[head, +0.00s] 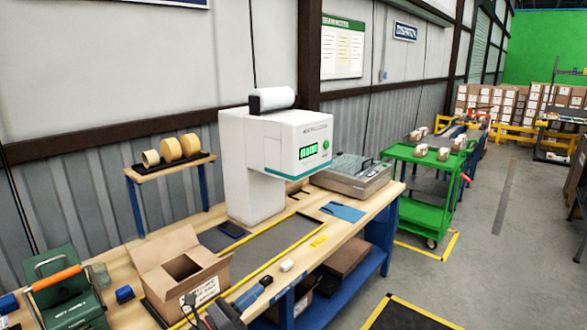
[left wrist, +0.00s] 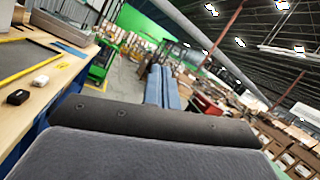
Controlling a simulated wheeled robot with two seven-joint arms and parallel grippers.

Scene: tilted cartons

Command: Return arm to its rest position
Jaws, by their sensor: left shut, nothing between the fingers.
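My left gripper (head: 257,289) shows at the bottom of the head view, over the front edge of the workbench (head: 345,225). Its blue-grey fingers lie together, shut and empty. They also show side by side in the left wrist view (left wrist: 162,88), pointing out over the aisle. The open brown carton (head: 205,286) stands on the bench to the left of the gripper, apart from it. My right gripper is in neither view.
A white machine (head: 245,185) stands behind the yellow-edged mat. A small white item (head: 287,265) lies near the bench's front edge; a black one (left wrist: 18,97) lies beside it. A green cart (head: 425,185) stands beyond; the aisle floor is clear.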

